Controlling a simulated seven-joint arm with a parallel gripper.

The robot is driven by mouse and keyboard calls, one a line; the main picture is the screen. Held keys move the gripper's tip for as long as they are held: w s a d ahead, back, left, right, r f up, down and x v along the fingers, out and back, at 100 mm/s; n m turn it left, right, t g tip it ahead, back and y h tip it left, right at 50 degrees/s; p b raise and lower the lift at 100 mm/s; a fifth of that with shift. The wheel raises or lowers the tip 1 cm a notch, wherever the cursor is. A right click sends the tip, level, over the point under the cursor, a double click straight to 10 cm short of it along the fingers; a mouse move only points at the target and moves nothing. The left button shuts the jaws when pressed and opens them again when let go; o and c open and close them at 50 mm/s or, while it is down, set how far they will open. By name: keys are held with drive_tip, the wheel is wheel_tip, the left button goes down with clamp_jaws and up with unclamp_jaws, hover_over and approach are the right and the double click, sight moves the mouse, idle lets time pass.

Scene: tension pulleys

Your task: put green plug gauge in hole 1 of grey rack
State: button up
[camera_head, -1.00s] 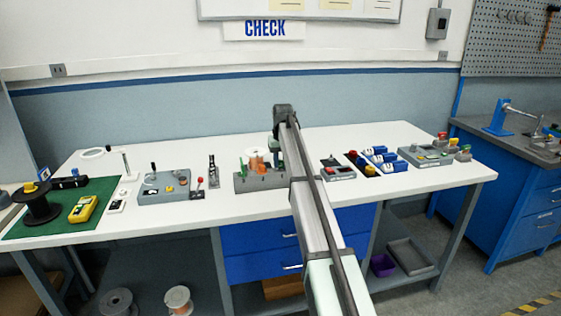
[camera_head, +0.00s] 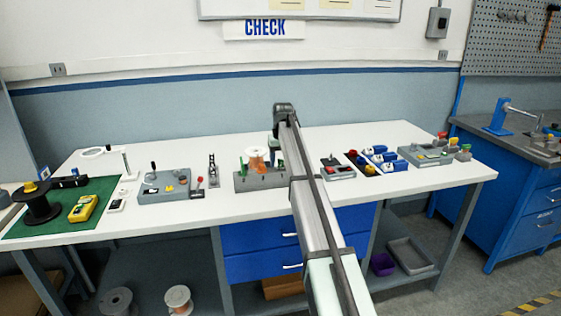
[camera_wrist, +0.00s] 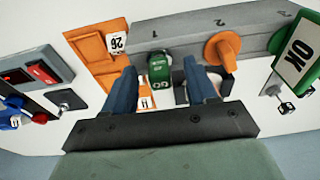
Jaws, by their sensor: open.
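In the wrist view the green plug gauge (camera_wrist: 159,66), lettered GO, stands upright at the position marked 1 of the grey rack (camera_wrist: 187,33). How deep it sits cannot be told. My gripper (camera_wrist: 162,78) is open, with one blue finger on each side of the gauge and visible gaps between. An orange gauge (camera_wrist: 222,47) stands at position 2. In the head view the rack (camera_head: 260,181) is near the bench's middle, and my arm hides part of it.
A green OK sign (camera_wrist: 300,52) stands at the rack's far right in the wrist view.

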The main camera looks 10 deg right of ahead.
wheel_tip(320, 180, up, 13)
drive_tip(key=s, duration=0.2)
drive_tip(key=shift+r, duration=0.2)
